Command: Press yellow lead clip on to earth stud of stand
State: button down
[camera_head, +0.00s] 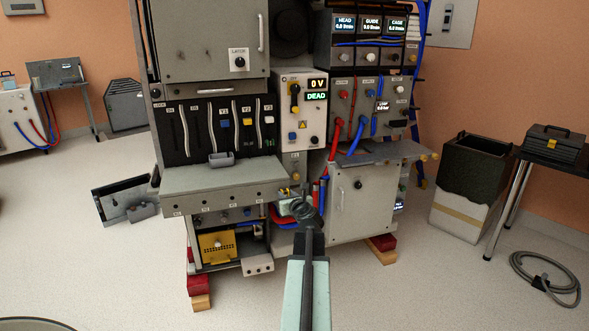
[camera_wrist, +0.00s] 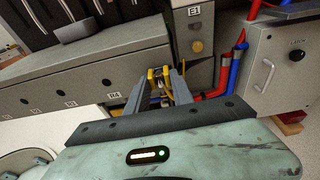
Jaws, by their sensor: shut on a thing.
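The small yellow clip (camera_wrist: 157,77) sits between the two grey fingers of my gripper (camera_wrist: 160,82) in the wrist view, and the fingers are shut on it. Part of the yellow lead shows beside the fingers. The stand's panel labelled E1 (camera_wrist: 195,18) carries a small round brassy stud (camera_wrist: 196,46), above and right of the clip in that view. The clip appears apart from the stud. In the head view the stud (camera_head: 296,177) shows just above my gripper (camera_head: 290,194). My wrist hides most of the clip there.
A grey ledge with a drawer-like front (camera_head: 225,182) lies left of my gripper. Red and blue hoses (camera_wrist: 230,75) hang close to the right of the stud. A grey cabinet door (camera_head: 361,200) stands farther right. The floor in front is clear.

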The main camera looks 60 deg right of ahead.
jog(key=v, duration=0.3)
jog(key=f+v, duration=0.1)
jog(key=v, duration=0.1)
jog(key=shift+s+a, duration=0.35)
jog(key=w+a+n+t+y, duration=0.2)
jog(key=w+a+n+y, duration=0.25)
jog(key=w+a, duration=0.75)
jog(key=w+a+n+t+y, duration=0.2)
jog(key=w+a+n+y, duration=0.3)
jog(key=w+a, duration=0.7)
jog(key=a+n+g+y, duration=0.3)
jog(key=a+n+y, duration=0.2)
jog(key=a, duration=1.5)
jog(key=s+a+n+g+y, duration=0.1)
jog(key=a+n+g+y, duration=0.2)
jog(key=a+y, duration=0.5)
jog(key=a+n, duration=0.1)
jog(key=a, duration=1.2)
jog(key=shift+s+a+n+g+y, duration=0.15)
jog(key=shift+n+g+y, duration=0.2)
jog(key=shift+g, duration=0.05)
